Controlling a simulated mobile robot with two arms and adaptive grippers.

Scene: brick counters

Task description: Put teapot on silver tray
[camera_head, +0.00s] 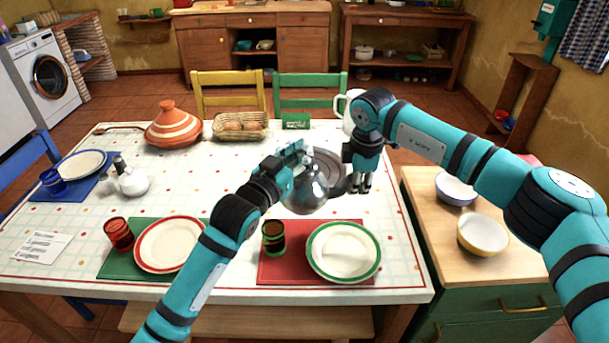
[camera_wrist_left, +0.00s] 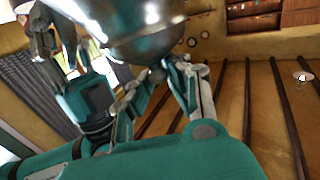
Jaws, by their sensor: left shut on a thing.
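A shiny silver teapot (camera_head: 305,190) hangs in my left gripper (camera_head: 290,163) over the middle right of the dining table, with its spout toward the right. In the left wrist view the teapot's rounded metal body (camera_wrist_left: 135,30) fills the top, and the fingers of my left gripper (camera_wrist_left: 168,85) close on a dark part of it. The round silver tray (camera_head: 328,162) lies behind the teapot, partly hidden by it and the grippers. My right gripper (camera_head: 360,185) points down just right of the teapot, its fingers apart and empty.
A red mat with a green-rimmed plate (camera_head: 344,252) and a dark glass (camera_head: 273,238) lies in front of the teapot. A white jug (camera_head: 348,105), partly behind my right arm, a bread basket (camera_head: 240,126) and a tagine (camera_head: 173,125) stand behind. Bowls (camera_head: 482,235) stand on the right counter.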

